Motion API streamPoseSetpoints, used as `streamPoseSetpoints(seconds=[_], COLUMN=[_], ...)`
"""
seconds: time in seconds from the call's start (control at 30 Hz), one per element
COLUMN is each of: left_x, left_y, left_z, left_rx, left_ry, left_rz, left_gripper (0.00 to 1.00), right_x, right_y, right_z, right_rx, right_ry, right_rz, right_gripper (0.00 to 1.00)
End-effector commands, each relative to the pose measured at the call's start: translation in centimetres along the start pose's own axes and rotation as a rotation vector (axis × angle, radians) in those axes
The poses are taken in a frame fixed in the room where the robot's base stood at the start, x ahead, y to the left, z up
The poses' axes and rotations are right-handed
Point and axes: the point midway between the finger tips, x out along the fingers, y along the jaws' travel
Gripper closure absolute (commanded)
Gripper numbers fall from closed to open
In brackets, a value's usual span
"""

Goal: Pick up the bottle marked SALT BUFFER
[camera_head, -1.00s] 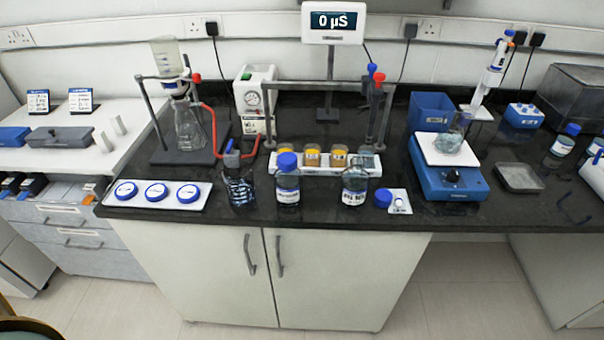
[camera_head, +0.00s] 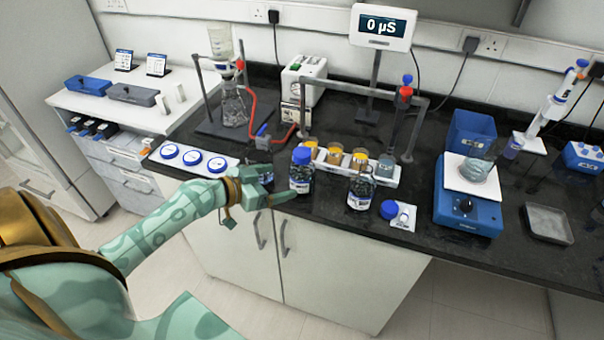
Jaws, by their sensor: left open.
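A clear bottle with a blue cap (camera_head: 301,171) stands upright near the bench's front edge. A second clear bottle (camera_head: 361,184) without a cap stands to its right, with a blue cap (camera_head: 389,210) lying beside it. Both have white labels, but the print is too small to read, so I cannot tell which is SALT BUFFER. My left gripper (camera_head: 279,183) is open and empty, just left of the capped bottle, its fingers pointing toward it. I cannot tell whether a finger touches the bottle. My right gripper is out of view.
A rack of amber-topped jars (camera_head: 347,160) stands behind the bottles. A glass container is mostly hidden behind my left gripper. A white tray with blue lids (camera_head: 193,158) lies left. A blue balance (camera_head: 467,207) stands right. A red-tubed filter stand (camera_head: 222,130) is behind.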

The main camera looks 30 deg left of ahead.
Motion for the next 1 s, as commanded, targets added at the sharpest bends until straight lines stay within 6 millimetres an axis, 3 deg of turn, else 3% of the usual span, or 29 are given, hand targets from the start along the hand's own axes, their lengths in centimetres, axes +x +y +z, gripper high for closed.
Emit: streamPoseSetpoints(seconds=[0.1, 0.37, 0.6, 0.9, 0.93, 1.0], left_x=[2.5, 5.0, 8.8, 9.6, 9.6, 9.5], left_y=[0.0, -0.1, -0.4, -0.4, -0.4, -0.4], left_z=[0.0, 0.1, 0.1, 0.1, 0.1, 0.1], left_rx=[-0.004, -0.003, -0.005, -0.002, -0.002, -0.002], left_ry=[0.002, 0.0, 0.0, -0.003, -0.003, -0.003], left_rz=[-0.001, -0.001, -0.001, 0.0, 0.0, 0.0], left_gripper=[0.12, 0.12, 0.12, 0.12, 0.15, 0.34], right_x=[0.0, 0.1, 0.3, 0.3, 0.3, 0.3], right_y=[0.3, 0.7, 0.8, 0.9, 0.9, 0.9], right_z=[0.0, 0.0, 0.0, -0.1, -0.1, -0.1], right_rx=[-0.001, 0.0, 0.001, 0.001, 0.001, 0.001], right_ry=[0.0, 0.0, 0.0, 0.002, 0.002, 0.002], right_rz=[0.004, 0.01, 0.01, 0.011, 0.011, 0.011], right_gripper=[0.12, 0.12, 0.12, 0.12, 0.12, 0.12])
